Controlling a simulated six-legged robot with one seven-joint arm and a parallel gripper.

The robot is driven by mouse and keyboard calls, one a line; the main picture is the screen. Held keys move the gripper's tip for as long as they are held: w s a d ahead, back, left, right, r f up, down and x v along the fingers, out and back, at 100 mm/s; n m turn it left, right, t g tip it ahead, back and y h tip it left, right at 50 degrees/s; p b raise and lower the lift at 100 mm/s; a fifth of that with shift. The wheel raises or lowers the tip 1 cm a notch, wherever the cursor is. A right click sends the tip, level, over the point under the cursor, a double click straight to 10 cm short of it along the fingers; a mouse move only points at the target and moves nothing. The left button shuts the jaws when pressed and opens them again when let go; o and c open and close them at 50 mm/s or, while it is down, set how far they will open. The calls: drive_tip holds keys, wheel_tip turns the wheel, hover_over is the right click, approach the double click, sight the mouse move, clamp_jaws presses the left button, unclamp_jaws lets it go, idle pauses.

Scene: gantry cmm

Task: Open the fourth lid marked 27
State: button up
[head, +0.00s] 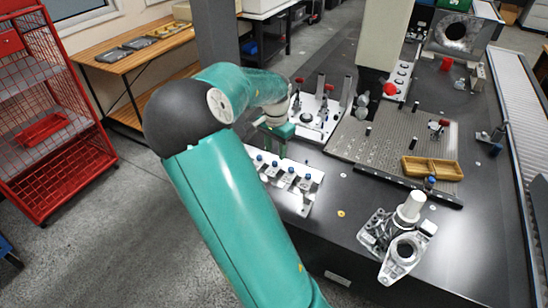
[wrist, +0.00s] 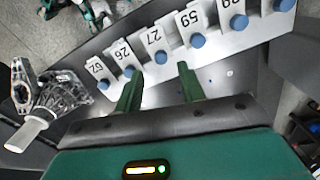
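The lid marked 27 (wrist: 153,37) is a white plate with a blue knob (wrist: 161,57), in a row of similar numbered lids in the wrist view. Lids marked 26 (wrist: 121,54) and 59 (wrist: 187,19) flank it. Lid 27 looks level with its neighbours. My gripper (wrist: 156,84) is open and empty. Its two green fingers point toward the row, with the knob of 27 beyond the gap and apart from them. In the head view the white lid row (head: 305,199) stands at the table's near edge, and my gripper (head: 276,138) is just behind it, partly hidden by my arm.
A metal casting with a white cylinder (head: 408,210) stands right of the row and shows in the wrist view (wrist: 60,95). A perforated plate (head: 375,140) with a yellow tray (head: 432,168) lies behind, edged by a black bar (head: 400,183). A red cage rack (head: 45,110) stands left.

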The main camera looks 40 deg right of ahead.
sight(275, 162)
drive_tip(key=shift+f, duration=2.2)
clamp_jaws()
